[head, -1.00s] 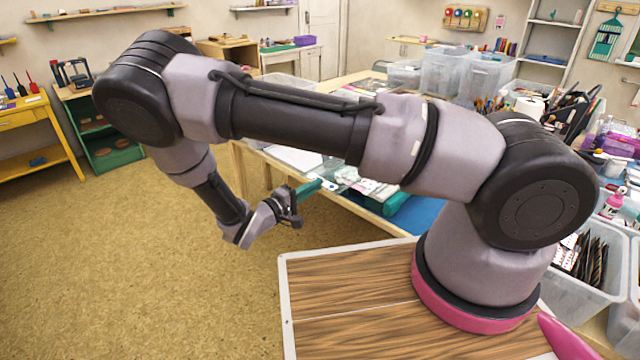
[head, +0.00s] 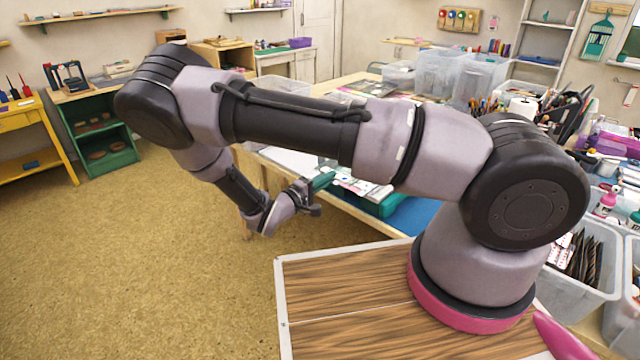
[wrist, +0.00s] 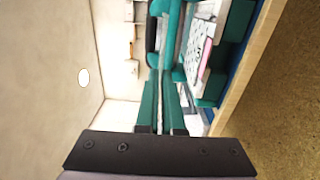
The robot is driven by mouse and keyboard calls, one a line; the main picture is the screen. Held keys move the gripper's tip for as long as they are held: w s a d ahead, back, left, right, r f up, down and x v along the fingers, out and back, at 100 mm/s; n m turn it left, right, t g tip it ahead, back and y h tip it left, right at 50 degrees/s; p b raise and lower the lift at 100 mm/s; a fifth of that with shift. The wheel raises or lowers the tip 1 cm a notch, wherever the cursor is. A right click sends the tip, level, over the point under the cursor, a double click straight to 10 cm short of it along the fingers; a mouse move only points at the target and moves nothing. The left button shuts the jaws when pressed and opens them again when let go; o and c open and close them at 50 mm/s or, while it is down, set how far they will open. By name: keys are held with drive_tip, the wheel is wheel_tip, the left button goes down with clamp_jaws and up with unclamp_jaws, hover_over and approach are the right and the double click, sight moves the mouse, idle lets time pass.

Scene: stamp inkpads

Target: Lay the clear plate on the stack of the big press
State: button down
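My gripper (head: 322,182) reaches over the near edge of the work table. In the wrist view, its two teal fingers (wrist: 162,103) lie close together with a narrow pale gap between them. I cannot tell whether the clear plate is held there; I cannot make it out. Beyond the fingertips stands a teal press-like body (wrist: 171,35) with a black part. Beside it is a white patterned sheet with a pink edge (wrist: 205,50). In the head view, a teal body (head: 380,205) shows on the table, partly hidden by my arm. I cannot tell which press it is.
The work table (head: 345,220) has a wooden edge. Clear bins (head: 445,72) and pen holders stand at its back. A green shelf (head: 108,145) and a yellow table (head: 30,112) stand at left. The floor (head: 150,240) between is clear.

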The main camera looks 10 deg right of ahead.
drive_tip(key=x, duration=0.2)
drive_tip(key=shift+w+d+f, duration=0.15)
drive_tip(key=shift+d, duration=0.15)
drive_tip(key=shift+a+f, duration=0.1)
drive_tip(key=shift+f, duration=0.55)
drive_tip(key=shift+f, duration=0.25)
drive_tip(key=shift+w+f, duration=0.1)
drive_tip(key=shift+w+d+f, duration=0.3)
drive_tip(key=shift+d+f, duration=0.2)
drive_tip(key=shift+f, duration=0.1)
drive_tip(key=shift+w+d+f, duration=0.3)
drive_tip(key=shift+d+f, duration=0.2)
drive_tip(key=shift+f, duration=0.05)
drive_tip(key=shift+f, duration=0.15)
